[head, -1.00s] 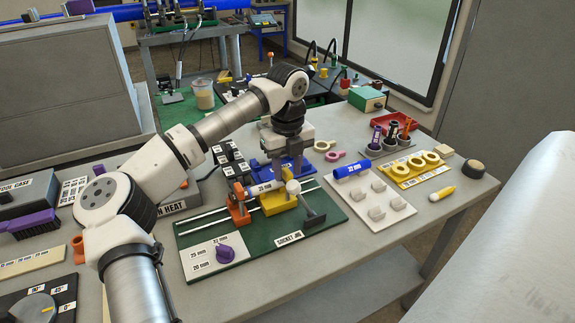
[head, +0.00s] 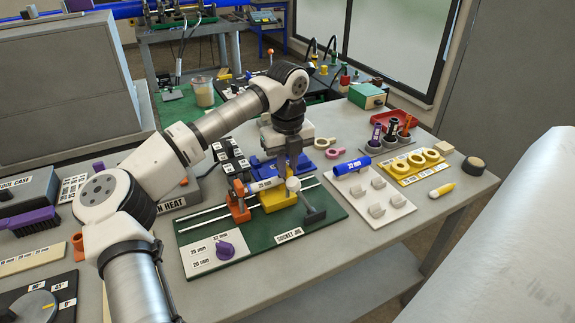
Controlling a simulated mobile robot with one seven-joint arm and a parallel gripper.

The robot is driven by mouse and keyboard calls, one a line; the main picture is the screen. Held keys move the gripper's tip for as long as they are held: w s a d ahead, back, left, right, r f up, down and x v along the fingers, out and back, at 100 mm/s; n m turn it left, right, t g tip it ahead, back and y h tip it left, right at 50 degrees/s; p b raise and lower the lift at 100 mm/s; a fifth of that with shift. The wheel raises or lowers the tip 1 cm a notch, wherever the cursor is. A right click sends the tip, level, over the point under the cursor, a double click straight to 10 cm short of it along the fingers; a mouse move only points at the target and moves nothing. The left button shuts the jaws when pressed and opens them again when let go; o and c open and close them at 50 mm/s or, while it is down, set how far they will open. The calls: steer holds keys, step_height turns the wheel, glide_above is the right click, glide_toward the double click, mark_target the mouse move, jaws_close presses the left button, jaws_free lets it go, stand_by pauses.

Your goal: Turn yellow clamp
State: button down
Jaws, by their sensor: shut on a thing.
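The yellow clamp (head: 278,198) stands on the green socket jig (head: 265,236), in the middle of the head view. A white pipe piece marked 25 mm (head: 264,184) lies across the jig between the orange clamp (head: 238,206) and the yellow clamp. A white ball knob (head: 293,184) shows at the right side of the yellow clamp. My gripper (head: 291,166) points down just above and behind this knob. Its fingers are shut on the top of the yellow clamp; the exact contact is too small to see.
A blue block (head: 268,165) is close behind the yellow clamp. A blue 32 mm pipe (head: 353,166) and a white tray (head: 392,208) lie further right.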

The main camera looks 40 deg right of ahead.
steer(key=m+b, duration=0.1)
steer(key=m, duration=0.3)
steer(key=shift+m, duration=0.3)
steer(key=m, duration=0.9)
steer(key=shift+r, duration=0.1)
steer(key=shift+m, duration=1.9)
steer(key=c, duration=1.4)
jaws_free()
